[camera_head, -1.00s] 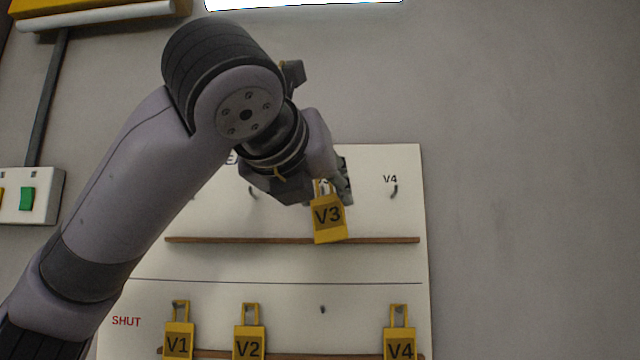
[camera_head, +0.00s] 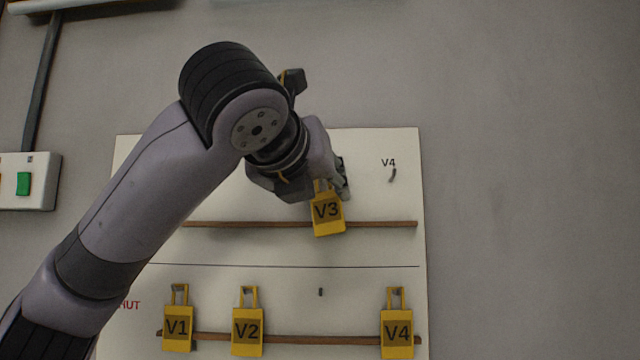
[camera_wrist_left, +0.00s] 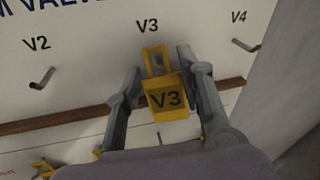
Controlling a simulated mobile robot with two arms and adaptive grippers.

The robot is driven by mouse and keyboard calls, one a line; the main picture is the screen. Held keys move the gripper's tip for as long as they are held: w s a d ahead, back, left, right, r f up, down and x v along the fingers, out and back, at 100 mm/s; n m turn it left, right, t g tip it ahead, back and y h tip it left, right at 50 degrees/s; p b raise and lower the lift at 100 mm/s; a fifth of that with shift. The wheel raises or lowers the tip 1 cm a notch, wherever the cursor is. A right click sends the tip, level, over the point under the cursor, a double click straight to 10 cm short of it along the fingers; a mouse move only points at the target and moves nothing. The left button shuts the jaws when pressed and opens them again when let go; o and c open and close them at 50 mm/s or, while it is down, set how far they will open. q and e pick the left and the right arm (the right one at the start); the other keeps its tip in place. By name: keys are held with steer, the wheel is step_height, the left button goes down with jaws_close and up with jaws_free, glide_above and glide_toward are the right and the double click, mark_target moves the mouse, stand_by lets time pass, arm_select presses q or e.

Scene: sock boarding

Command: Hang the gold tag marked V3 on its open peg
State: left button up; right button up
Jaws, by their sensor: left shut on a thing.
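The gold tag marked V3 (camera_head: 328,212) hangs upright from my left gripper (camera_head: 337,182), in front of the white board's upper row. My left gripper (camera_wrist_left: 158,80) is shut on this tag (camera_wrist_left: 166,98), with a finger on each side of it in the left wrist view. The tag's loop is just below the printed V3 label on the board (camera_wrist_left: 88,65). The V3 peg in the upper row is hidden, and I cannot tell whether the loop is around it. My right gripper is not in view.
Bare upper pegs show at V2 (camera_wrist_left: 42,78) and V4 (camera_head: 392,175). A brown wooden ledge (camera_head: 385,224) runs below them. In the lower row hang gold tags V1 (camera_head: 178,328), V2 (camera_head: 247,331) and V4 (camera_head: 397,333); a bare peg (camera_head: 320,292) stands between the last two.

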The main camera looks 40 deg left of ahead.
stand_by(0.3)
arm_select(q)
steer(key=o, duration=0.8)
steer(key=shift+o, duration=0.2)
steer(key=v, duration=1.2)
